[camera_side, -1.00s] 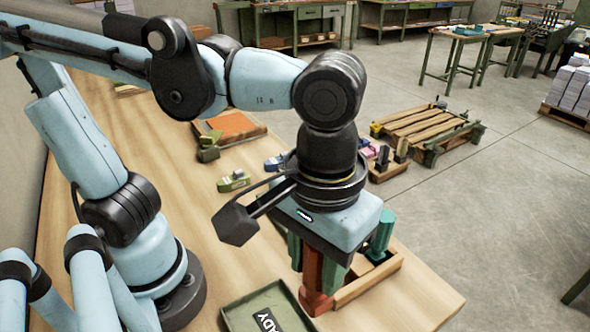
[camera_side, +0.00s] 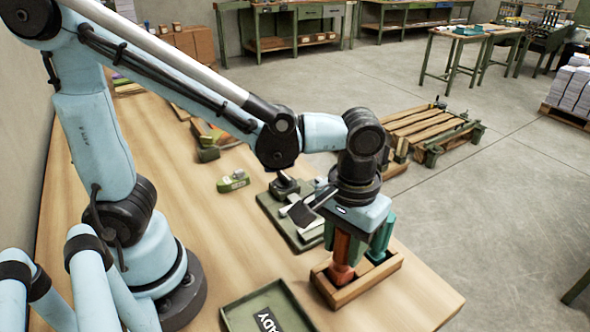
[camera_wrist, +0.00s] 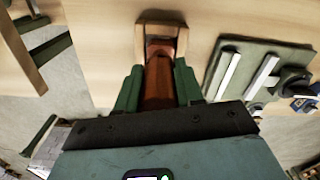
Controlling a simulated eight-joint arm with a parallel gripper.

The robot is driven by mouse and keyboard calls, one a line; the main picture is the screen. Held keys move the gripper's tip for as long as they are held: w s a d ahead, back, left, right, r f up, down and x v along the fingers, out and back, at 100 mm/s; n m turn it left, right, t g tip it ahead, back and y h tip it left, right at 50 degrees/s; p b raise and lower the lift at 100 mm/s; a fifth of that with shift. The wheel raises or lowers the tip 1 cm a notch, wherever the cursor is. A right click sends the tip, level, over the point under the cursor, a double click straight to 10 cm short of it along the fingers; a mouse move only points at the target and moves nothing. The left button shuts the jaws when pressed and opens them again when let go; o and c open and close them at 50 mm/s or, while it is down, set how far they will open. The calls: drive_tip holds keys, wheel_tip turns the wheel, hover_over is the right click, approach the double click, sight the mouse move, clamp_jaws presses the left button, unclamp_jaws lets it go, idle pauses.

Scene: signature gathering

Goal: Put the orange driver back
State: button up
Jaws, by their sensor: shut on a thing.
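The orange driver (camera_side: 342,262) is upright in my gripper (camera_side: 346,250), whose dark green fingers are shut on it. In the wrist view my gripper (camera_wrist: 158,90) has one finger on each side of the orange driver (camera_wrist: 158,78). A wooden holder (camera_side: 340,298) is below, on the table. The driver's lower end is at the holder's left compartment, between its walls; the wrist view also shows those holder walls (camera_wrist: 141,48). Whether the driver touches the compartment floor is hidden. A teal driver (camera_side: 383,238) stands in the right compartment, close beside my gripper.
A green tray with a dark lettered label (camera_side: 228,312) lies at the front left of the holder. A green board with pale bars and a black knob (camera_side: 280,212) lies behind the holder. A small green tool (camera_side: 233,181) lies farther left. The table's right edge is near the holder.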

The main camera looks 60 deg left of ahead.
drive_tip(key=shift+f, duration=0.95)
drive_tip(key=shift+f, duration=0.1)
drive_tip(key=o, duration=1)
drive_tip(key=shift+o, duration=0.2)
wheel_tip(320, 180, up, 12)
drive_tip(key=shift+r, duration=0.1)
drive_tip(key=shift+w+a, duration=0.1)
drive_tip(key=shift+a, duration=0.25)
drive_tip(key=a+f+m+t, duration=0.1)
drive_tip(key=a+f+t, duration=0.1)
drive_tip(key=a, duration=0.5)
drive_tip(key=w+a+f+m+t, duration=0.1)
drive_tip(key=a+f+m+t, duration=0.1)
drive_tip(key=a+t, duration=0.3)
drive_tip(key=shift+a+f, duration=0.35)
drive_tip(key=shift+a, duration=0.6)
drive_tip(key=shift+w, duration=0.1)
